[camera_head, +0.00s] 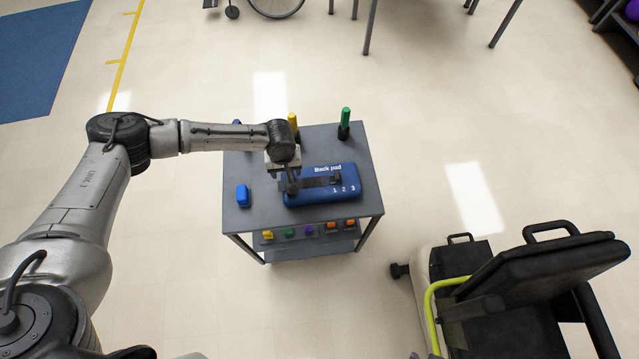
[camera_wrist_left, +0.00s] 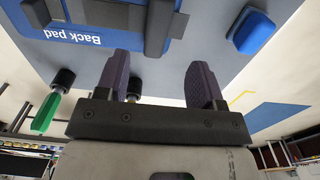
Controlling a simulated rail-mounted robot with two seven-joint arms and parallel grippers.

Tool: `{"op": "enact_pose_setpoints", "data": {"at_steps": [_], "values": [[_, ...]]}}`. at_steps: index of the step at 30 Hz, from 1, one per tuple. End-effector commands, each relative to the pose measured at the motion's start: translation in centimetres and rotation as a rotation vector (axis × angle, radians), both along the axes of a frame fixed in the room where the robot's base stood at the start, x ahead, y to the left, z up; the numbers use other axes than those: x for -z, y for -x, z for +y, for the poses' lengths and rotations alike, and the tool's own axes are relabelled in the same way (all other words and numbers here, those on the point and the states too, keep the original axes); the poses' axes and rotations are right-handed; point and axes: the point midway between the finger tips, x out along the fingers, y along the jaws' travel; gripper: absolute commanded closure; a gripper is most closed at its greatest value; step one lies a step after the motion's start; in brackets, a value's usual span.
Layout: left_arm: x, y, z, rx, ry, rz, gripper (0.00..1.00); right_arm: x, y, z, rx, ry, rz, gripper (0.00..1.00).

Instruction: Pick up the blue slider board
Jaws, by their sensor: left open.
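The blue slider board (camera_head: 350,178), marked "Back pad" and 1 2 3, lies flat on the grey cart top (camera_head: 240,222). A dark slider piece crosses it. In the left wrist view, the board (camera_wrist_left: 100,43) is at the upper left, with its dark slider part (camera_wrist_left: 160,25) ahead of the fingers. My left gripper (camera_wrist_left: 158,78) is open with nothing between its fingers. In the head view, my left gripper (camera_head: 291,186) is over the board's left part and hides some of it. I cannot tell whether it touches the board. My right gripper is not in view.
A small blue block (camera_head: 242,195) sits left of the board. A yellow handle (camera_head: 293,121) and a green handle (camera_head: 345,120) stand at the cart's back. Small coloured pieces lie on the lower shelf (camera_head: 290,251). The stepper seat (camera_head: 545,265) stands at the right.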

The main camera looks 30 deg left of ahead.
Motion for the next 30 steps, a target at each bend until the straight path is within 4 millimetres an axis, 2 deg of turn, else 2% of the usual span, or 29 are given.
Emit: {"op": "enact_pose_setpoints", "data": {"at_steps": [4,14,21,30], "values": [[1.9,0.0,0.0,0.001,0.0,0.0,0.38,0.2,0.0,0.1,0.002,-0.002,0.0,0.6],[3.8,-0.1,-0.1,0.002,-0.001,0.0,0.38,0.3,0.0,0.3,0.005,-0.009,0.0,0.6],[7.0,-0.4,-0.2,0.003,-0.001,-0.001,0.38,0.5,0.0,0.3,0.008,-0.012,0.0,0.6],[8.1,-0.3,-0.2,0.002,0.001,-0.001,0.38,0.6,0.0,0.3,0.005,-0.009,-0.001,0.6]]}}
